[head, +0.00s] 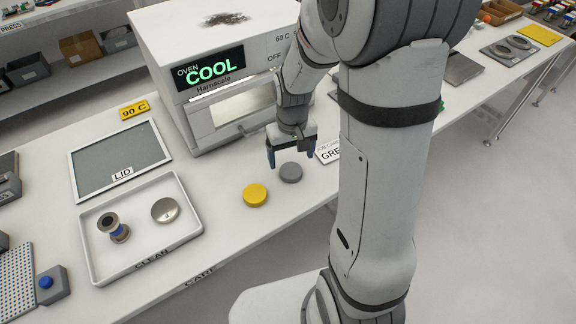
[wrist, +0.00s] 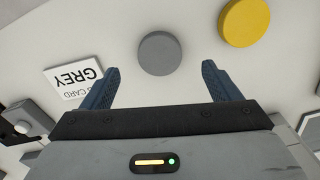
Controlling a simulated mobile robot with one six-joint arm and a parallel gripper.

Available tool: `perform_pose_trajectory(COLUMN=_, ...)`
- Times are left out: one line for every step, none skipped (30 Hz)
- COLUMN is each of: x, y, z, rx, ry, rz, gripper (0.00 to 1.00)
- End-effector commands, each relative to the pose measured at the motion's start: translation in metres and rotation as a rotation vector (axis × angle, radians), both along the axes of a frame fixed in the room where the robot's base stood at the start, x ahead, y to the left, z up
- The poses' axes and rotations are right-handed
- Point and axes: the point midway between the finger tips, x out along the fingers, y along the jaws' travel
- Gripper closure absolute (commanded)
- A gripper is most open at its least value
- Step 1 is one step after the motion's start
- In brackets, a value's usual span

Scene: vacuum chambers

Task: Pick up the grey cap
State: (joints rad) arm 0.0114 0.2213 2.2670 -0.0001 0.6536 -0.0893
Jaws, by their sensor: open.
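The grey cap (head: 291,172) is a small round disc lying flat on the white bench, in front of the oven. In the wrist view the grey cap (wrist: 159,54) shows just beyond and between the two blue fingertips, with nothing touching it. My gripper (head: 291,158) is open and empty, pointing down above the bench close to the cap. Its fingers (wrist: 158,75) are spread wider than the cap. How high the fingertips are above the bench is hard to tell.
A yellow cap (head: 255,195) lies left of the grey cap. A card (head: 328,152) reading GREY lies on its other side, partly hidden by my arm. The oven (head: 215,75) reading COOL stands behind. A white CLEAN tray (head: 92,262) and a LID panel (head: 120,160) lie left.

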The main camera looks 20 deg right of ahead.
Motion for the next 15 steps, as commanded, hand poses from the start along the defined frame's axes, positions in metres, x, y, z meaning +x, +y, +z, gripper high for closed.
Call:
perform_pose_trajectory(x=-0.001, y=0.0, z=-0.005, rx=0.0, ry=0.003, rz=0.0, gripper=0.17)
perform_pose_trajectory(x=0.0, y=0.0, z=-0.008, rx=0.0, ry=0.003, rz=0.0, gripper=0.17)
perform_pose_trajectory(x=0.0, y=0.0, z=-0.011, rx=0.0, ry=0.003, rz=0.0, gripper=0.17)
perform_pose_trajectory(x=0.0, y=0.0, z=-0.014, rx=0.0, ry=0.004, rz=0.0, gripper=0.17)
perform_pose_trajectory(x=0.0, y=0.0, z=-0.018, rx=0.0, ry=0.005, rz=0.001, gripper=0.17)
perform_pose_trajectory(x=0.001, y=0.0, z=-0.023, rx=0.001, ry=0.005, rz=0.001, gripper=0.17)
perform_pose_trajectory(x=0.002, y=0.0, z=-0.027, rx=0.001, ry=0.006, rz=0.001, gripper=0.17)
perform_pose_trajectory(x=0.002, y=0.0, z=-0.031, rx=0.0, ry=0.005, rz=0.001, gripper=0.17)
perform_pose_trajectory(x=0.003, y=0.0, z=-0.036, rx=0.001, ry=0.005, rz=0.001, gripper=0.17)
perform_pose_trajectory(x=0.003, y=0.0, z=-0.041, rx=0.0, ry=0.004, rz=0.001, gripper=0.17)
perform_pose_trajectory(x=0.003, y=0.0, z=-0.045, rx=0.0, ry=0.005, rz=0.001, gripper=0.17)
perform_pose_trajectory(x=0.003, y=0.0, z=-0.049, rx=0.0, ry=0.003, rz=0.001, gripper=0.17)
perform_pose_trajectory(x=0.003, y=0.0, z=-0.051, rx=0.0, ry=0.002, rz=0.001, gripper=0.17)
perform_pose_trajectory(x=0.003, y=0.0, z=-0.053, rx=0.0, ry=0.002, rz=0.001, gripper=0.17)
perform_pose_trajectory(x=0.003, y=0.0, z=-0.055, rx=0.0, ry=0.002, rz=0.001, gripper=0.17)
